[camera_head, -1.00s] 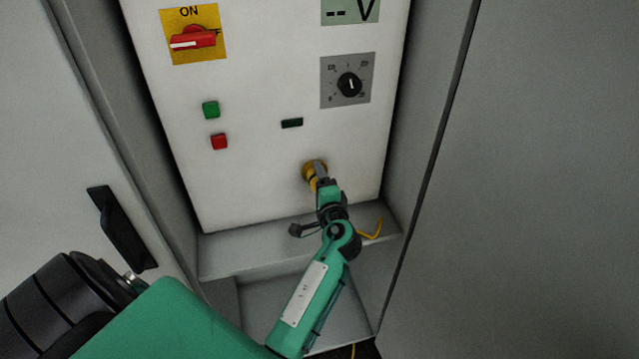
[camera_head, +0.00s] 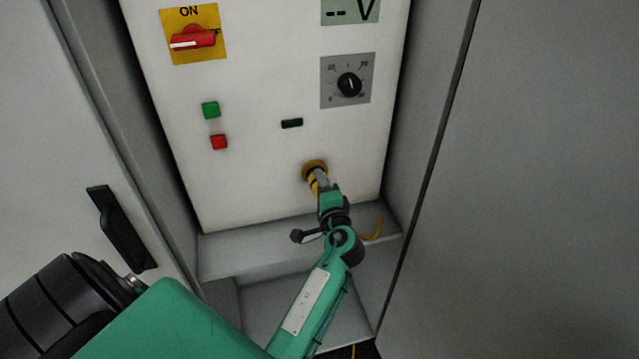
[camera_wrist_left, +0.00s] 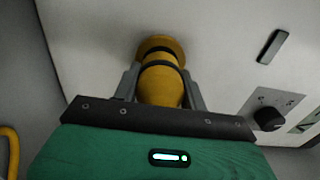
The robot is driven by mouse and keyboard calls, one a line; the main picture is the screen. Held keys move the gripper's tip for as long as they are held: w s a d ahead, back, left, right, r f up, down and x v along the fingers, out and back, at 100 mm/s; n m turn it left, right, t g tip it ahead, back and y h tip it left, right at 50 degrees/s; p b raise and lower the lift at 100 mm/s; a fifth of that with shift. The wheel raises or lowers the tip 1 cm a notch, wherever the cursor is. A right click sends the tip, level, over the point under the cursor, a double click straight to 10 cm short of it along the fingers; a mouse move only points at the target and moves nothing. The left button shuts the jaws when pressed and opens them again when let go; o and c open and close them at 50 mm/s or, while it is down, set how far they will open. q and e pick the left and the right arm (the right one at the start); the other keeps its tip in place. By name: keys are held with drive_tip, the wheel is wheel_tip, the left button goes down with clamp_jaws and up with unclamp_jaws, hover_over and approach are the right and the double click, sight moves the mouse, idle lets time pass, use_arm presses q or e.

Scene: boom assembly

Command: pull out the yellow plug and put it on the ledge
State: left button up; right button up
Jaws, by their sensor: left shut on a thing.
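The yellow plug (camera_head: 312,184) is in front of the yellow round socket (camera_head: 313,167), low on the white panel. My left gripper (camera_head: 320,181) is shut on the plug. In the left wrist view the plug (camera_wrist_left: 161,88) sits between the two grey fingers (camera_wrist_left: 161,90), lined up with the socket (camera_wrist_left: 160,45). A dark band shows between them; I cannot tell whether the plug's tip is still inside. The grey ledge (camera_head: 240,258) runs below the panel, partly hidden by my arm. My right gripper is not in view.
A yellow cable (camera_head: 373,230) hangs over the ledge at the right. The panel carries a red switch (camera_head: 193,39), a black dial (camera_head: 349,84), a green button (camera_head: 211,110) and a red button (camera_head: 219,142). Cabinet walls stand close on both sides. The ledge's left part is clear.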

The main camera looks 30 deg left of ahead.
use_arm(q)
drive_tip(key=shift+v, duration=2.15)
